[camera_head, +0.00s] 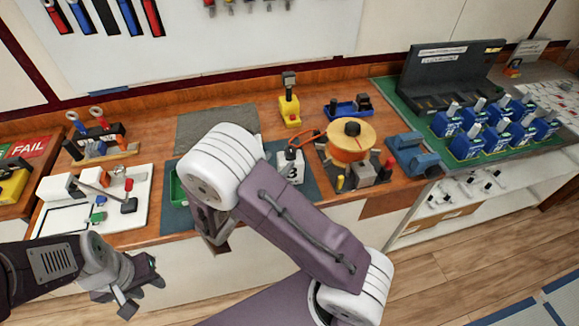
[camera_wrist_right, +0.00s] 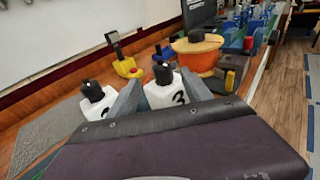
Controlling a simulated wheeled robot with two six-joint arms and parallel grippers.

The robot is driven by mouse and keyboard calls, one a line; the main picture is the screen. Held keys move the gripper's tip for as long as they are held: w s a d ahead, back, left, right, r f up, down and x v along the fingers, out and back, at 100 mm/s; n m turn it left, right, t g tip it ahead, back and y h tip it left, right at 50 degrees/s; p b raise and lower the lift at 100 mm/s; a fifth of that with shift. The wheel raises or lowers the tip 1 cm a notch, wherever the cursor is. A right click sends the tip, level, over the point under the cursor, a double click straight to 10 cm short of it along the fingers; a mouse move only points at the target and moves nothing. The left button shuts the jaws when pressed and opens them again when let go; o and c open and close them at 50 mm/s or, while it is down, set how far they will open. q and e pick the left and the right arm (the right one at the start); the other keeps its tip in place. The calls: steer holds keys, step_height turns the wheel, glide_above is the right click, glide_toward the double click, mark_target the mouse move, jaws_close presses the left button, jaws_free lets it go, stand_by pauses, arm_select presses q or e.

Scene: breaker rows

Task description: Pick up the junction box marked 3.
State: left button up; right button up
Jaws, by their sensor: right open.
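The junction box marked 3 (camera_head: 291,167) is white with a black top knob and stands upright on the dark mat, just right of my right wrist in the head view. In the right wrist view, the box marked 3 (camera_wrist_right: 165,92) shows between the two grey fingers of my right gripper (camera_wrist_right: 160,97), which is open. I cannot tell whether the fingers touch it. In the head view the right fingers are mostly hidden by my arm. My left gripper (camera_head: 136,287) is low at the left, in front of the bench, apart from the boxes; its jaw opening is unclear.
A second white box (camera_wrist_right: 97,101) stands close left of the left finger. An orange spool (camera_head: 351,140) and a yellow switch unit (camera_head: 289,108) are nearby. Blue breakers (camera_head: 467,142) stand at the right, a white tray (camera_head: 140,190) at the left.

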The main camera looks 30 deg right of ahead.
mark_target(287, 155)
steer(key=shift+x, duration=1.2)
steer(key=x, duration=0.2)
steer(key=f+p+x, duration=0.1)
steer(key=x, duration=0.2)
steer(key=shift+s+d, duration=0.1)
steer(key=shift+d, duration=0.05)
steer(key=shift+s+r, duration=0.1)
steer(key=c, duration=0.6)
jaws_close()
